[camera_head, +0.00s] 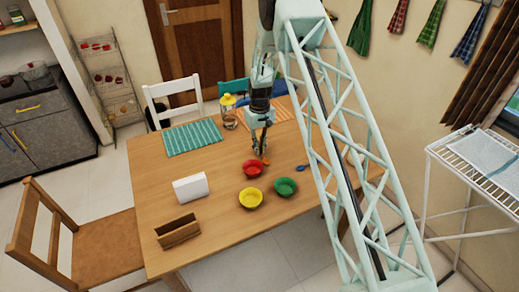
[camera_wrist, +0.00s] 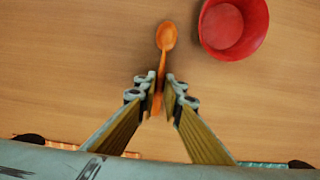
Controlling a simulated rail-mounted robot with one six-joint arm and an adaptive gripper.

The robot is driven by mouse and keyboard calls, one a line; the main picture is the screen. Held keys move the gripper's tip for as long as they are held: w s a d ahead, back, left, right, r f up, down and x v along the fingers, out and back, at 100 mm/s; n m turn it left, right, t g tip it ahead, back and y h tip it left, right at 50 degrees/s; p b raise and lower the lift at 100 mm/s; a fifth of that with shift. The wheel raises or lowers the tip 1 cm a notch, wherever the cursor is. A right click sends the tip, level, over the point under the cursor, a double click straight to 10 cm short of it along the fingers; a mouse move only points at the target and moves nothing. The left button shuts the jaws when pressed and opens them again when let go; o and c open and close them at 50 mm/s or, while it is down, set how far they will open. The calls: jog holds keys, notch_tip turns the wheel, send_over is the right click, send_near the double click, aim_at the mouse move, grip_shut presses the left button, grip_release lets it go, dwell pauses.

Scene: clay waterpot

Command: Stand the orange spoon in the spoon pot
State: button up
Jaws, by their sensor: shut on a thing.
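The orange spoon (camera_wrist: 166,38) shows in the wrist view with its bowl pointing away from me and its handle between my fingers. My gripper (camera_wrist: 160,90) is shut on the handle. In the head view my gripper (camera_head: 262,148) is low over the table, just above the red bowl, and the spoon (camera_head: 266,160) shows as a small orange spot below the fingertips. The spoon looks roughly flat; I cannot tell whether it touches the table. I cannot make out the spoon pot with certainty in either view.
A red bowl (camera_head: 252,169) is close to the spoon, with yellow (camera_head: 250,198) and green (camera_head: 285,187) bowls nearby. A blue spoon (camera_head: 303,167) lies right.

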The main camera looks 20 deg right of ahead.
jog(key=shift+f, duration=0.2)
jog(key=o, duration=0.7)
jog(key=shift+r, duration=0.2)
notch_tip(320, 180, up, 12)
dwell(0.5)
dwell(0.8)
